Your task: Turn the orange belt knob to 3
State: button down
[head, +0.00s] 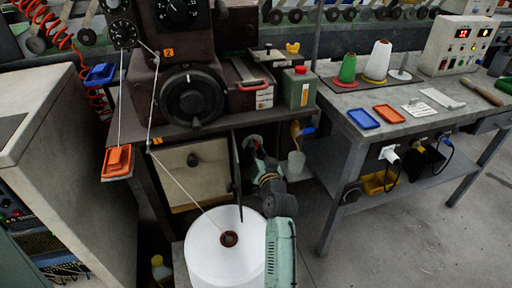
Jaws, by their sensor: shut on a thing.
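My gripper (252,143) is inside the open bay under the machine's table, to the right of the cream drawer front. It is shut on what appears to be the orange belt knob, of which I can make out only a small reddish patch between and beside the dark fingers. The knob's pointer and any scale numbers around it are hidden by my gripper or too small to read. My arm comes up from the bottom of the picture, just right of the white thread cone.
A big white thread cone (205,255) stands left of my arm. An orange funnel (295,129) and a pale cup (296,164) are right of my gripper. A green can (299,88) stands above on the machine table. A grey workbench (350,150) stands to the right.

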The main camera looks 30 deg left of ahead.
jog(key=m+p, duration=0.2)
jog(key=m, duration=0.3)
jog(key=shift+w+r+m+p, duration=0.1)
jog(key=shift+r+m+p, duration=0.05)
jog(key=shift+m+p, duration=0.15)
dwell(0.5)
jog(key=c, duration=1.3)
grip_release()
jog(key=v, duration=1.2)
jog(key=shift+d, duration=0.1)
